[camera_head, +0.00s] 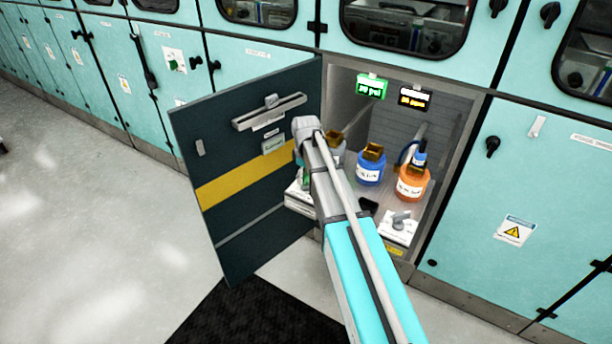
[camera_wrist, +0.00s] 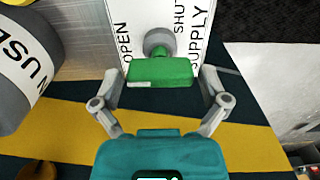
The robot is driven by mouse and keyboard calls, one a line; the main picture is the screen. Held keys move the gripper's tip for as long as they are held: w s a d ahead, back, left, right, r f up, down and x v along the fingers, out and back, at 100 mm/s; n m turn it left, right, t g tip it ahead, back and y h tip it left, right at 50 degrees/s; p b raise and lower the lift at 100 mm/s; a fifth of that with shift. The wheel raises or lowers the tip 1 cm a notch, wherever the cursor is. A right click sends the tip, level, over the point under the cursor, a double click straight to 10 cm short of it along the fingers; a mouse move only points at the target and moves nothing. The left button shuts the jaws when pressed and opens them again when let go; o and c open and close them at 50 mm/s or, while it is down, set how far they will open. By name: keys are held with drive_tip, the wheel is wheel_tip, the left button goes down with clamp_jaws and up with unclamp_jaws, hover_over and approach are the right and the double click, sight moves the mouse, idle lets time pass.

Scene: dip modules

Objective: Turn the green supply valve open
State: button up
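The green supply valve handle (camera_wrist: 160,71) shows at the top middle of the wrist view, on a round grey stem. It lies crosswise in front of a white plate (camera_wrist: 142,18) lettered OPEN on the left and SHUT and SUPPLY on the right. My gripper (camera_wrist: 161,80) is open, with one finger on each side of the handle. Narrow gaps seem to remain between the fingers and the handle's ends. In the head view my arm reaches into the open cabinet's left side and largely hides the gripper and the valve.
A grey lettered bottle (camera_wrist: 22,68) is close on the left in the wrist view. A blue bottle (camera_head: 369,170) and an orange bottle (camera_head: 411,184) stand in the cabinet. The dark open door (camera_head: 245,160) with a yellow band is left of my arm. A grey valve (camera_head: 401,220) sits front right.

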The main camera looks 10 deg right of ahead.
sight(306, 174)
drive_tip(key=shift+m, duration=0.4)
drive_tip(key=shift+m, duration=2)
drive_tip(key=m, duration=0.8)
drive_tip(key=shift+m, duration=0.3)
drive_tip(key=m, duration=0.4)
drive_tip(key=shift+m, duration=0.4)
wheel_tip(306, 174, up, 14)
drive_tip(key=p, duration=1.4)
drive_tip(key=s+r+n+p, duration=0.3)
drive_tip(key=s+n, duration=0.1)
drive_tip(key=s, duration=0.7)
drive_tip(key=s+r+n+p, duration=0.4)
drive_tip(key=s, duration=0.6)
drive_tip(key=shift+s+a+r, duration=0.2)
drive_tip(key=shift+s+r, duration=0.1)
drive_tip(key=shift+s, duration=0.1)
drive_tip(key=shift+s, duration=0.1)
